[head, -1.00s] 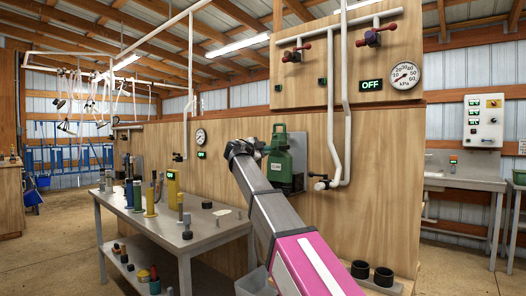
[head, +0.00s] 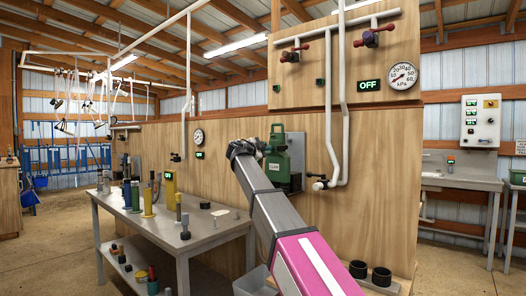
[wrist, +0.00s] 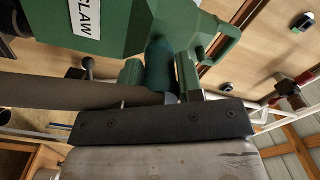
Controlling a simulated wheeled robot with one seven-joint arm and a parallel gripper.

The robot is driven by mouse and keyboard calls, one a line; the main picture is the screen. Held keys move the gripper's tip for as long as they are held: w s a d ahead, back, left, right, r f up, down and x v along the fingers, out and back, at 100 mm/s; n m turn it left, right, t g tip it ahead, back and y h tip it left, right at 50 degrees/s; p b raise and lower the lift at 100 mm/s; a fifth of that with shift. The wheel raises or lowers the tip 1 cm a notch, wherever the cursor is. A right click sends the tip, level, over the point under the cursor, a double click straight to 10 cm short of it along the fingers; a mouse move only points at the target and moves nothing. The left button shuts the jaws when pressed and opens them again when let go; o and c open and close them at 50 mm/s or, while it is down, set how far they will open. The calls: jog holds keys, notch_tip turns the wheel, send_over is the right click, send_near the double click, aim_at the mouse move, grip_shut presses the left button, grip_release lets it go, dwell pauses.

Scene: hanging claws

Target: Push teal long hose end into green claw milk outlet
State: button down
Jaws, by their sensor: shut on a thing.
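The green claw (head: 284,168) with a white label hangs on the wooden wall. It fills the top left of the wrist view (wrist: 120,38). My gripper (wrist: 160,75) is right below the claw and shut on the teal long hose end (wrist: 158,55), a dark teal piece between the fingers. The hose end points up at the claw's lower body. Whether it is inside the milk outlet or only against it is hidden. In the head view my gripper (head: 250,150) is at the claw's left side, and my arm hides the hose.
A grey tube (wrist: 60,91) crosses the left of the wrist view. A metal table (head: 215,225) with bottles and tools stands to the left. White pipes (head: 342,130) run down the wall right of the claw. Two black cups (head: 370,272) are low at the right.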

jog(key=shift+x, duration=0.85)
jog(key=c, duration=0.7)
grip_release()
